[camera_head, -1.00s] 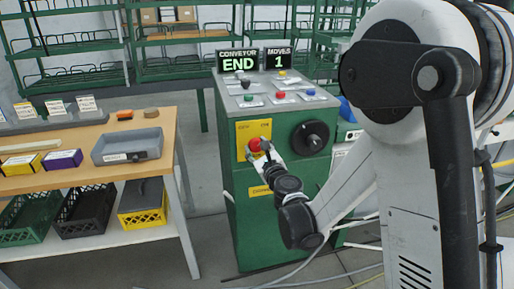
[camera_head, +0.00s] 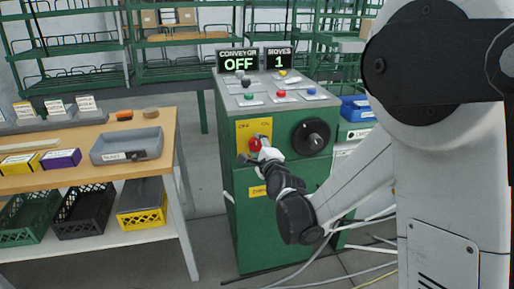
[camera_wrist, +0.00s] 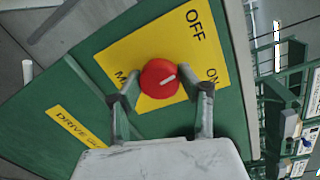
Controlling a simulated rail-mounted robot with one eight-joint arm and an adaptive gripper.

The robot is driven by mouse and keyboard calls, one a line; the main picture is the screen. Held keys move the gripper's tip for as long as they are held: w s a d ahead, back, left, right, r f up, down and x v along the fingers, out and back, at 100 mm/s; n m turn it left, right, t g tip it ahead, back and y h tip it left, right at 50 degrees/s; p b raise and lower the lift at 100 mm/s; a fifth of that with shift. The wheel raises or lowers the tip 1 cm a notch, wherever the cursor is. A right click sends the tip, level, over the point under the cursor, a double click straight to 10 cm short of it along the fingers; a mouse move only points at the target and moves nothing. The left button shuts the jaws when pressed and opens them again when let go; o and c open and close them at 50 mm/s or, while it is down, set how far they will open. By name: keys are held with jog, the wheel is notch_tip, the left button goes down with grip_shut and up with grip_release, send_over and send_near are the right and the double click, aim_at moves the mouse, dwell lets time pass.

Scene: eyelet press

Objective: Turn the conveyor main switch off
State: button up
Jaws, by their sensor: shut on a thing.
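The main switch is a round red knob (camera_head: 255,145) on a yellow plate (camera_wrist: 128,48) on the green cabinet's front. In the wrist view the knob (camera_wrist: 160,79) carries a white mark, and the plate reads OFF and ON. My gripper (camera_wrist: 163,91) has one finger on each side of the knob and is shut on it. In the head view my gripper (camera_head: 257,150) partly hides the knob and plate. The display (camera_head: 238,61) on top of the cabinet reads CONVEYOR OFF.
A black round handwheel (camera_head: 311,137) sits right of the switch on the green cabinet (camera_head: 245,225). Several coloured buttons and levers are on its sloped top. A MOVES display (camera_head: 279,58) reads 1. A wooden table (camera_head: 95,135) with a grey tray (camera_head: 128,147) stands at left.

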jog(key=n, duration=0.5)
jog(key=shift+h+b, duration=0.3)
jog(key=shift+h, duration=0.1)
jog(key=shift+n, duration=0.5)
jog(key=o, duration=1.1)
jog(key=shift+o, duration=0.2)
jog(key=shift+s, duration=0.1)
jog(key=v, duration=1.1)
jog(key=shift+s, duration=0.35)
jog(key=shift+d+r, duration=0.1)
jog(key=shift+d, duration=0.1)
